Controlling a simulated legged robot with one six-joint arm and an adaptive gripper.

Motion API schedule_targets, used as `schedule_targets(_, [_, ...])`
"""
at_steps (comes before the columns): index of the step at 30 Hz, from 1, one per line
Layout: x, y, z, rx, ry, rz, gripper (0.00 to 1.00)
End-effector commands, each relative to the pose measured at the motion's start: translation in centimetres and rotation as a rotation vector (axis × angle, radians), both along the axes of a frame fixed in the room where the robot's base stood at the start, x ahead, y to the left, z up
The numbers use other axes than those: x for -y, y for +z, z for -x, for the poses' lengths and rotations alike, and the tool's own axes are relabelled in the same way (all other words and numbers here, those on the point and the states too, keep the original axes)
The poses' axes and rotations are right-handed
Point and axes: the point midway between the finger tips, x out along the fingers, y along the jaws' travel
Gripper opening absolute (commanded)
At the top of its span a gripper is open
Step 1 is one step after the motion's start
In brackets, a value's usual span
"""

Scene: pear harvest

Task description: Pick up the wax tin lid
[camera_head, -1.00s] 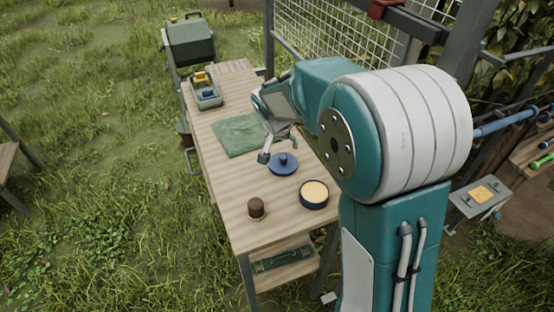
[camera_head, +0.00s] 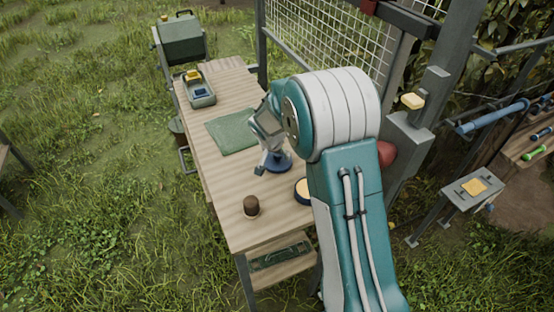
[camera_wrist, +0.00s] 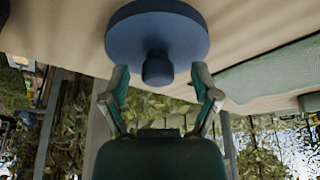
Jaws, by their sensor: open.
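The wax tin lid is a blue disc with a knob, lying on the wooden table; it shows in the head view (camera_head: 284,164), partly behind my gripper (camera_head: 268,166). In the wrist view the lid (camera_wrist: 157,36) is at the top centre, its knob pointing toward my gripper (camera_wrist: 161,76). The two fingers are spread on either side of the knob, with a gap to each. The open blue wax tin (camera_head: 302,189) with pale wax stands nearer the table's front, partly hidden by my arm.
A brown cork-like piece (camera_head: 250,206) stands near the table's front left. A green cloth (camera_head: 232,131) lies beyond the gripper, and a grey-green tray (camera_head: 200,94) with yellow and blue items is farther back. A mesh-panelled frame (camera_head: 335,40) rises behind the table's right side.

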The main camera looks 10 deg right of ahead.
Motion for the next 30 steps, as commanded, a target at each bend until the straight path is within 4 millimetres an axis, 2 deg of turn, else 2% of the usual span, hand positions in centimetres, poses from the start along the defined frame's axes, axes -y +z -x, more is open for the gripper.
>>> schedule_targets(3, [0.15, -0.67, -0.23, 0.001, 0.000, -0.001, 0.79])
schedule_targets(9, [0.14, -0.64, -0.24, 0.002, -0.001, -0.001, 0.79])
schedule_targets(11, [0.14, -0.64, -0.24, 0.002, -0.001, -0.001, 0.52])
schedule_targets(12, [0.14, -0.63, -0.24, 0.002, -0.001, -0.001, 0.34])
schedule_targets(14, [0.14, -0.63, -0.24, 0.002, -0.001, -0.001, 0.08])
schedule_targets(15, [0.14, -0.64, -0.22, 0.001, 0.000, 0.000, 0.05])
schedule_targets(25, [0.14, -0.67, -0.23, 0.000, 0.000, 0.000, 0.04])
schedule_targets(30, [0.16, 0.17, -0.25, 0.002, -0.001, 0.001, 0.04])
